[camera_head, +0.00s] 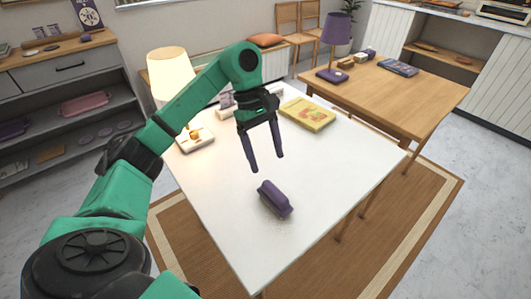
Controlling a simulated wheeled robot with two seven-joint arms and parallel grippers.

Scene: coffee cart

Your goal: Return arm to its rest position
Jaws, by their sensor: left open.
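My left arm, green and black, comes in from the lower left and reaches over the white table (335,165). My left gripper (268,170) is open and empty, its two dark fingers pointing down above the table. A purple brush-like object (274,198) lies on the table just below and in front of the fingertips, apart from them. My right gripper is not in view.
A yellow book (307,114) lies at the table's back, and a small white tray (194,139) at its back left. A lit lamp (170,75) stands behind the arm. A wooden table (420,95) with a purple lamp (336,30) is at right. The white table's right side is clear.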

